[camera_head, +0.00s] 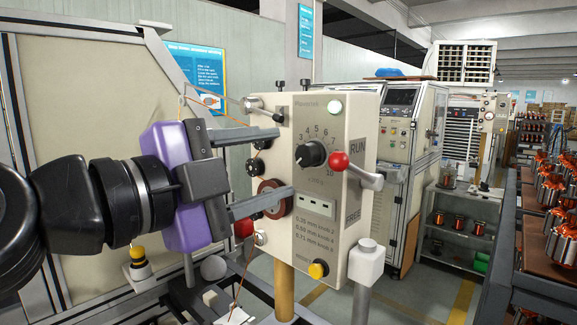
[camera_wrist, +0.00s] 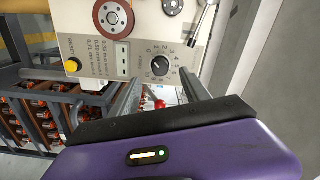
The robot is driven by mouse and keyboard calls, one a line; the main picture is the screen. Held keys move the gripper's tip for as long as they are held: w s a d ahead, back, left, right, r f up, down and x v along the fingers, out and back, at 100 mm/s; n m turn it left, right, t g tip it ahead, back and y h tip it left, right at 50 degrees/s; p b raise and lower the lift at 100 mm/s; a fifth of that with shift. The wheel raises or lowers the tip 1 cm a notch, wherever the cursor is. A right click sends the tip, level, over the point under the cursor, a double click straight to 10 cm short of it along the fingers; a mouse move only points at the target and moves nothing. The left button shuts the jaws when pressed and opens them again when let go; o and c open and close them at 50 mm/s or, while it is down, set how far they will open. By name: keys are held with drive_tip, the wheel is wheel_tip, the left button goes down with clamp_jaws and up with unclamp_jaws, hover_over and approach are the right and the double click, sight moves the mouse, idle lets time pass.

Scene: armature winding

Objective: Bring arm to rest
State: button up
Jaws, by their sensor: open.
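My gripper (camera_head: 280,168) shows at the left of the head view, with its two grey fingers spread and pointing right. The fingers overlap the left side of a cream winding machine box (camera_head: 328,262) in the picture. I see nothing held between them. Whether they touch the box I cannot tell. In the wrist view the gripper (camera_wrist: 155,90) has its fingers apart, with the machine's face (camera_wrist: 148,28) beyond them, turned on its side.
The box carries a black dial (camera_head: 312,153), a red-knobbed lever (camera_head: 338,161) marked RUN and FREE, and a yellow button (camera_head: 318,269). A brown disc (camera_head: 270,198) sits near the lower finger. Racks of copper-wound parts (camera_head: 565,245) stand at right. An aisle floor lies between.

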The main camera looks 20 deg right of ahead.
drive_tip(key=shift+v, duration=0.85)
